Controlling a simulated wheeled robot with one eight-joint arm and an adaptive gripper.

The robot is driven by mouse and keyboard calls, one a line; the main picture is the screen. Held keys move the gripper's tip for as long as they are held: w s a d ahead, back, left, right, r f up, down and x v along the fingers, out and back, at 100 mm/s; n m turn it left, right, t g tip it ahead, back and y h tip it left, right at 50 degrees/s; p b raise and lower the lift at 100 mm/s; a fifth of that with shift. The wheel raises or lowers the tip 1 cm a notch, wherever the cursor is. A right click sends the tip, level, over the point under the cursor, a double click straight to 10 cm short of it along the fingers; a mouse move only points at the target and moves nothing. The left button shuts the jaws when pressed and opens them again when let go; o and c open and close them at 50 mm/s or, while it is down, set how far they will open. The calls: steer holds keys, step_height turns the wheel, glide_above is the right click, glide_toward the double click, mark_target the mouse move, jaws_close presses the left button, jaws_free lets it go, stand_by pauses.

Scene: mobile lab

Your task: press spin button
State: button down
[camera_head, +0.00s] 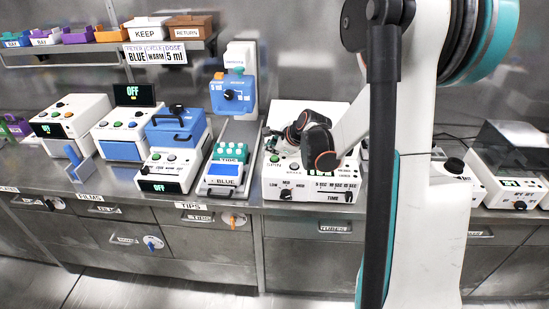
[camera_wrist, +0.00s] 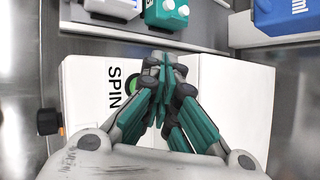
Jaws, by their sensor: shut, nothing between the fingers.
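The spin button is a green button (camera_wrist: 131,84) beside a SPIN label (camera_wrist: 114,88) on a white device (camera_wrist: 84,80) in the wrist view. My gripper (camera_wrist: 162,66) is shut and empty over this device. Its fingers hide part of the button. I cannot tell whether the fingertips touch it. In the head view, the device (camera_head: 280,189) stands on the counter, with a green button (camera_head: 275,158) at its left. My gripper (camera_head: 293,132) is above its top, and my wrist hides part of its panel.
Several other devices, one a white box (camera_head: 70,115), fill the counter further left. A dark-lidded device (camera_head: 511,165) stands at the right. A shelf with labelled bins (camera_head: 188,28) is behind.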

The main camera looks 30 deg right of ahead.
steer(key=shift+f+b, duration=0.35)
steer(key=shift+f, duration=0.05)
